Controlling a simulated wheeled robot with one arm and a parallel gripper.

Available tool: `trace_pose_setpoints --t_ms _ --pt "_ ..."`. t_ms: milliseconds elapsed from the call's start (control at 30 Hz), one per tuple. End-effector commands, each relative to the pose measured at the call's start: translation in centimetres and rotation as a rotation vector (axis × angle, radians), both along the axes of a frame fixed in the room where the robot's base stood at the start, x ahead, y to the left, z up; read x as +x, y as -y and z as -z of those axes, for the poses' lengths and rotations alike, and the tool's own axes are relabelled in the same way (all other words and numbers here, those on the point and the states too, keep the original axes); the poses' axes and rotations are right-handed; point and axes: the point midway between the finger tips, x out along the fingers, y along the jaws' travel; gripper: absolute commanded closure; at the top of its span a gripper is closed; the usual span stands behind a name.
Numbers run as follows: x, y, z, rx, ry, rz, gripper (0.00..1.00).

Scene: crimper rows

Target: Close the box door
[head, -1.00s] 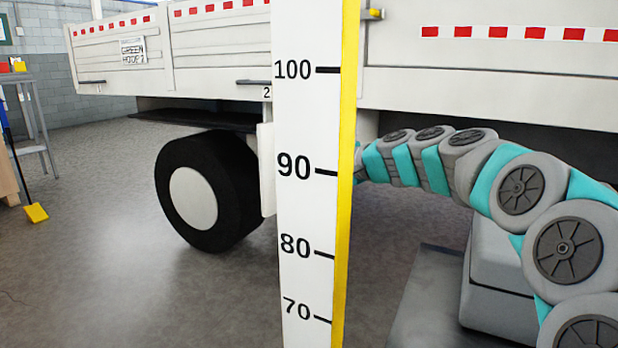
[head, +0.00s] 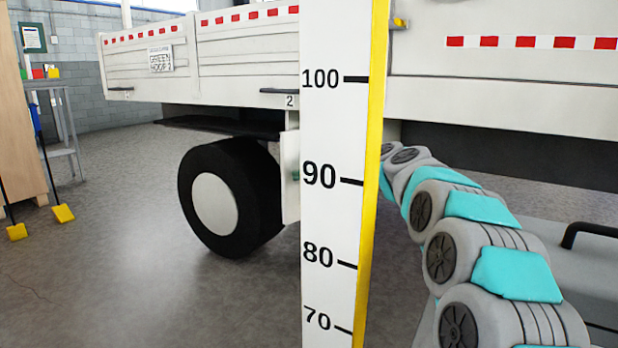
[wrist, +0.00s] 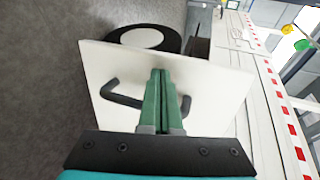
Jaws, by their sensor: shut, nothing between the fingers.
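The box door is a flat white panel (wrist: 215,85) with a dark bent handle (wrist: 122,97) in the wrist view. In the head view a narrow strip of what looks like the same panel (head: 290,190) shows between the tyre and the post. It appears to stand out from the truck's side, open. My gripper (wrist: 166,74) has green fingers, shut and empty, in front of the panel. The fingers cover the middle of the handle; I cannot tell whether they touch it or the panel. The post hides my gripper in the head view. The box's inside is hidden.
A tall white post (head: 335,230) with a number scale and yellow edge stands close in front. The white truck bed (head: 500,98) and a black tyre (head: 225,200) are behind it. Open floor (head: 110,240) lies to the left, with a metal table (head: 60,115) beyond.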

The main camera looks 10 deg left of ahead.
Motion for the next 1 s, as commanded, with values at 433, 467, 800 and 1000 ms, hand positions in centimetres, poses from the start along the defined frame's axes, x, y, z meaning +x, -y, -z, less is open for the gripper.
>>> trace_pose_setpoints --t_ms 433,467,800,1000 --pt "0.4 -0.5 -0.1 0.002 0.001 0.000 1.00" --pt "0.4 -0.5 -0.1 0.002 0.001 0.000 1.00" --pt "1.7 -2.3 -0.3 0.000 0.000 0.000 1.00" --pt "2.9 -4.3 -0.3 0.000 0.000 -0.001 1.00"
